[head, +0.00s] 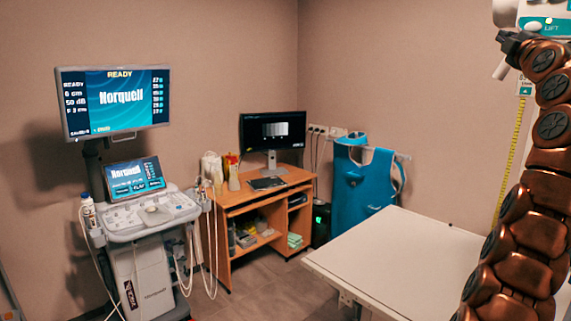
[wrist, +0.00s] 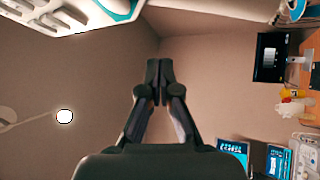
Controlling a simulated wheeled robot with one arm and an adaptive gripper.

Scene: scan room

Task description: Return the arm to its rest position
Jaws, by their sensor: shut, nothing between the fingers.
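My gripper (wrist: 160,82) is in the middle of the wrist view. Its two dark fingers are closed together with nothing between them. Behind the fingertips there is only plain wall and ceiling, and they touch nothing. In the head view my copper-coloured arm stands upright along the right edge, partly cut off by the frame. I cannot clearly make out the gripper there.
A white-topped table (head: 400,265) lies left of my arm, its top bare. A white and teal unit marked LIFT (head: 545,25) is close to the arm's upper part. An ultrasound cart (head: 150,225), wooden desk (head: 265,200) and blue apron (head: 362,185) stand farther off.

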